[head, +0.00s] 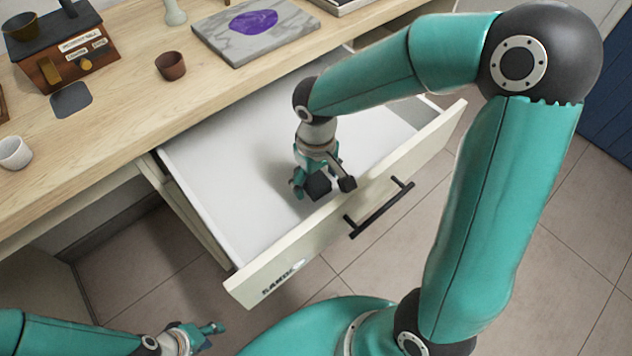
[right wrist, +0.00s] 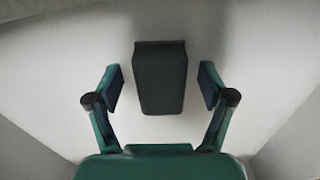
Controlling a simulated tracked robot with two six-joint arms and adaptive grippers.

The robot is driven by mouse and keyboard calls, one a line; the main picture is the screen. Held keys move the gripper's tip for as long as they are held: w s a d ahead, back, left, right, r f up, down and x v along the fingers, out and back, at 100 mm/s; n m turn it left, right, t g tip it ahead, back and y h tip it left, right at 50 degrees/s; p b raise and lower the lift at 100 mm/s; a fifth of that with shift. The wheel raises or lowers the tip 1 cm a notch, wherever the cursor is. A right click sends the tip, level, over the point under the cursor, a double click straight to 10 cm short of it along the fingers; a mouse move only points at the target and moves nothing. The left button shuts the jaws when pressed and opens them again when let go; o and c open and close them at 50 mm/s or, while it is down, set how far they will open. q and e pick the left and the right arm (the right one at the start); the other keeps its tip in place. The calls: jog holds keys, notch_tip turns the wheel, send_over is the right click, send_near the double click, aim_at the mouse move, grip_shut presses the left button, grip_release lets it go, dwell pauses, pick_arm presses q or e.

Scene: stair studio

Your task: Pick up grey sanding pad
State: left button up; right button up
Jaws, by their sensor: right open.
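The grey sanding pad (right wrist: 160,78) is a dark block in the right wrist view, lying on the white floor of the open drawer (head: 235,143). My right gripper (right wrist: 160,90) is open, with one finger on each side of the pad and a visible gap on both sides. In the head view my right gripper (head: 325,186) reaches down into the drawer near its front panel; I cannot clearly tell the pad from the dark fingertips there. My left gripper (head: 208,332) is low at the bottom left, away from the drawer; its jaw state is unclear.
The drawer front with its black handle (head: 380,208) stands close to my right gripper.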

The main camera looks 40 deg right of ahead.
aim_at(316, 179)
jog(key=shift+a+f, duration=0.1)
jog(key=shift+f, duration=0.1)
jog(key=shift+s+f, duration=0.1)
jog(key=c, duration=1.2)
jog(key=shift+c, duration=0.2)
notch_tip(316, 179, up, 20)
jog(key=p, duration=0.3)
jog(key=shift+r, duration=0.2)
jog(key=o, duration=0.6)
jog(key=c, duration=0.5)
jog(key=shift+f, duration=0.1)
